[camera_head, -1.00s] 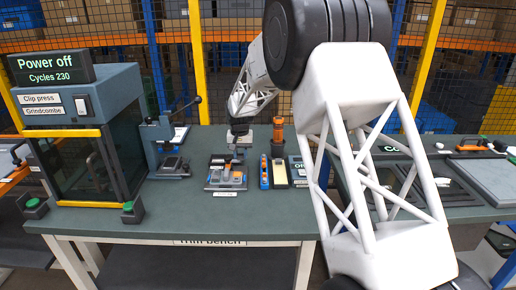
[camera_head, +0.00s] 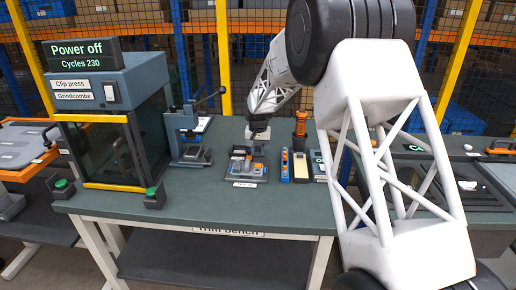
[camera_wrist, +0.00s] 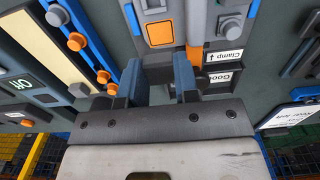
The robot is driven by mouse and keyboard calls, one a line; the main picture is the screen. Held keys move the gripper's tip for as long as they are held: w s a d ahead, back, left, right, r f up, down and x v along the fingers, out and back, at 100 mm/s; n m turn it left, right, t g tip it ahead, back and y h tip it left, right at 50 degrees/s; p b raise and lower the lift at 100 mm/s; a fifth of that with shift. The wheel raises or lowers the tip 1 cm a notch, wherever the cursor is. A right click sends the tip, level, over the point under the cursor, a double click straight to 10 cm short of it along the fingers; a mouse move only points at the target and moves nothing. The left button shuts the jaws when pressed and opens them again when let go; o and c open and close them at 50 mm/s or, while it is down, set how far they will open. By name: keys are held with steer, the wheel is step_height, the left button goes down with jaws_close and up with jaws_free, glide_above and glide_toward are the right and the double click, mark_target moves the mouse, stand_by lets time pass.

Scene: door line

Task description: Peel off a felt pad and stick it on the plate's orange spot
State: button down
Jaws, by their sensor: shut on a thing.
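In the wrist view the grey plate with a square orange spot (camera_wrist: 159,33) lies just beyond my gripper (camera_wrist: 161,88), in a fixture with a "Clamp" label (camera_wrist: 224,56). The orange spot looks bare. My fingers stand apart around a dark grey part between them; I cannot tell what it is. In the head view my gripper (camera_head: 257,135) is low at the back of the fixture (camera_head: 246,172); its fingers are too small to make out. A cream strip (camera_wrist: 32,45) lies left in the wrist view. I cannot clearly pick out a felt pad.
A blue rail with orange knobs (camera_wrist: 77,41) lies between strip and fixture. In the head view a lever press (camera_head: 188,135) and the clip press cabinet (camera_head: 105,135) stand left. An orange-topped tool (camera_head: 300,125) stands close right. The bench front (camera_head: 230,205) is clear.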

mark_target(258, 166)
steer(key=shift+f, duration=2.2)
steer(key=shift+f, duration=0.7)
stand_by(0.8)
steer(key=c, duration=0.8)
jaws_free()
steer(key=shift+r, duration=0.15)
steer(key=shift+a+r, duration=0.1)
steer(key=shift+r, duration=0.65)
step_height(258, 166, up, 5)
steer(key=shift+r, duration=0.15)
steer(key=shift+s+d+r, duration=0.3)
steer(key=shift+d+r, duration=1.35)
steer(key=shift+d, duration=2.65)
steer(key=shift+s+d+r, duration=0.3)
steer(key=shift+d+r, duration=1.4)
steer(key=shift+d, duration=2.6)
steer(key=shift+s+d+r, duration=0.3)
steer(key=shift+d+r, duration=1.35)
steer(key=shift+d, duration=2.65)
